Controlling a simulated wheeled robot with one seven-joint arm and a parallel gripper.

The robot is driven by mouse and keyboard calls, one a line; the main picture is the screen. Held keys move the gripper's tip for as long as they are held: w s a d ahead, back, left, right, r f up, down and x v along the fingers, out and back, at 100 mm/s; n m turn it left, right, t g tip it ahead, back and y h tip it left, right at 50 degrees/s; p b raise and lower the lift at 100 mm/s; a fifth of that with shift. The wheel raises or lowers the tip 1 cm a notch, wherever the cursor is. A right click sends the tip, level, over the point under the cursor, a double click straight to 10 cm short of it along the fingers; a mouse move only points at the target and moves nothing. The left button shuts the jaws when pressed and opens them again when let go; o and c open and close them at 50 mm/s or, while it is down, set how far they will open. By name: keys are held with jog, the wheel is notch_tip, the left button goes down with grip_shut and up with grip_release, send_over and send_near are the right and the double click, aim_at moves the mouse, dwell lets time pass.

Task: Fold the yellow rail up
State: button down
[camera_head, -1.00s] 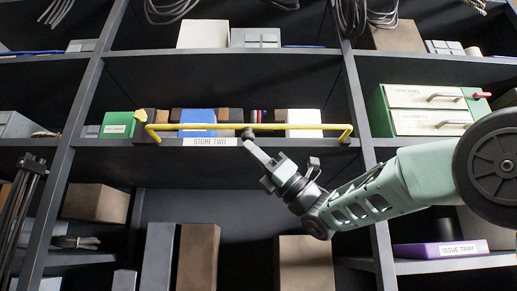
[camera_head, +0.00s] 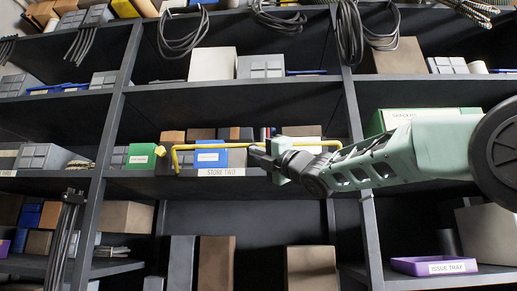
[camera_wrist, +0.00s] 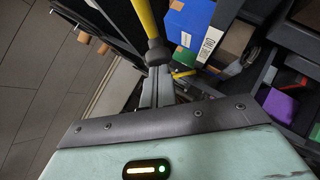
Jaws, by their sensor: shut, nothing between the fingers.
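The yellow rail (camera_head: 210,147) runs level across the front of the bay labelled STORE TWO, with its bar above the label and its ends bent down toward the shelf edge. It also crosses the top of the wrist view (camera_wrist: 145,16). My gripper (camera_head: 255,151) is shut and empty, its fingertips at the rail near the middle of the bar. In the wrist view, my gripper's dark tips (camera_wrist: 156,58) meet the rail from below in the picture; whether they press on it I cannot tell.
The STORE TWO label (camera_head: 221,172) is on the shelf edge. Behind the rail stand a blue box (camera_head: 211,158) and other boxes. A green box (camera_head: 141,155) is to the left. A purple issue tray (camera_head: 433,265) is lower right. Dark uprights flank the bay.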

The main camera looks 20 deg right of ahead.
aim_at(259, 144)
jog(key=w+d+r+m+g+h+p, duration=0.1)
jog(key=w+r+m+g+h+p, duration=0.2)
jog(key=p, duration=1.7)
notch_tip(259, 144, up, 3)
jog(key=m+h, duration=0.1)
jog(key=m, duration=0.2)
jog(key=shift+w+d+r+m, duration=0.2)
jog(key=shift+w+d+m, duration=0.1)
jog(key=shift+w+m, duration=0.1)
jog(key=shift+f, duration=0.1)
